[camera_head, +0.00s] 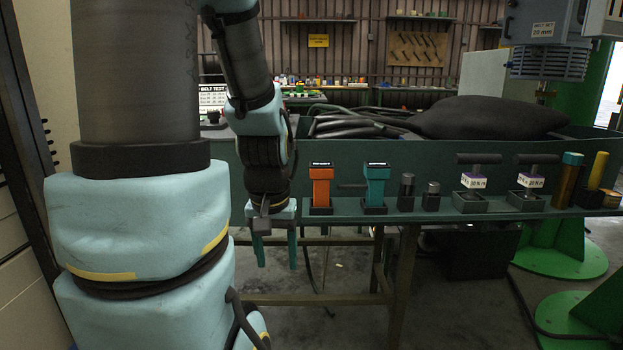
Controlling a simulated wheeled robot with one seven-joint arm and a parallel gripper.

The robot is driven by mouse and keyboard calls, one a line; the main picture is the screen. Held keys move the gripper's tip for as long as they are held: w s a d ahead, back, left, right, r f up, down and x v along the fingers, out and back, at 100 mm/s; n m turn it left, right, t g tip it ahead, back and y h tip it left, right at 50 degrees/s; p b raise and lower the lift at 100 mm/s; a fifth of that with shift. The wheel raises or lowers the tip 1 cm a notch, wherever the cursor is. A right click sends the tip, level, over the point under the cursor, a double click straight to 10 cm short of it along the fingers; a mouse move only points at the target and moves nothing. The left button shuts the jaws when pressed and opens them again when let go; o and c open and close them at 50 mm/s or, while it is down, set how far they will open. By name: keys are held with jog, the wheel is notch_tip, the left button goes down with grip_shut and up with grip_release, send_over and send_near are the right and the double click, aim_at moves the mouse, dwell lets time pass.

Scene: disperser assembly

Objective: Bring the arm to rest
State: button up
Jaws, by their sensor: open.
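My gripper (275,250) hangs pointing down at the left of the workbench, with its two teal fingers apart and nothing between them. It is in front of the shelf edge, left of the orange tool. My arm comes down to it from the top of the picture, and its large pale blue links fill the left side. The fingers are clear of the tools on the shelf.
A green shelf (450,213) holds an orange tool (321,186), a teal tool (375,186), dark sockets (406,190) and two labelled torque tools (473,182). A black bag (488,117) lies behind. Green machine bases (560,262) stand at the right.

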notch_tip(320, 180, up, 18)
jog(key=p, duration=1.7)
jog(key=shift+f, duration=0.2)
